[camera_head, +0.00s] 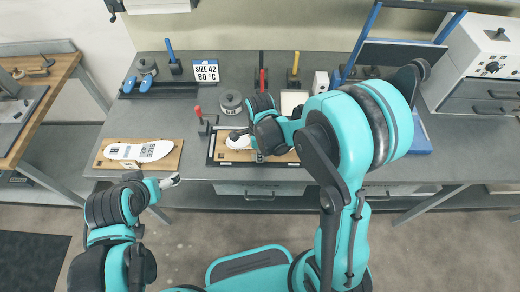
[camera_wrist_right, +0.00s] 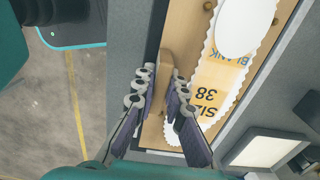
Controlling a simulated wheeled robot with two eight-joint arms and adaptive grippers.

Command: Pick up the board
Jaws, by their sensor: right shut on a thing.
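A wooden board (camera_head: 287,157) with a white insole piece (camera_head: 238,141) on it lies within a dark frame (camera_head: 213,150) at the bench's front edge. In the head view my right gripper (camera_head: 262,153) covers part of the board. My left gripper (camera_head: 170,181) hangs in front of the bench, empty; its jaw opening is unclear.
Another wooden board (camera_head: 106,162) with white insoles lies at the left of the grey bench (camera_head: 205,167). A round dark tin (camera_head: 231,101) and a red-handled tool (camera_head: 200,115) stand close behind the frame. A blue-framed stand (camera_head: 362,45) is at right.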

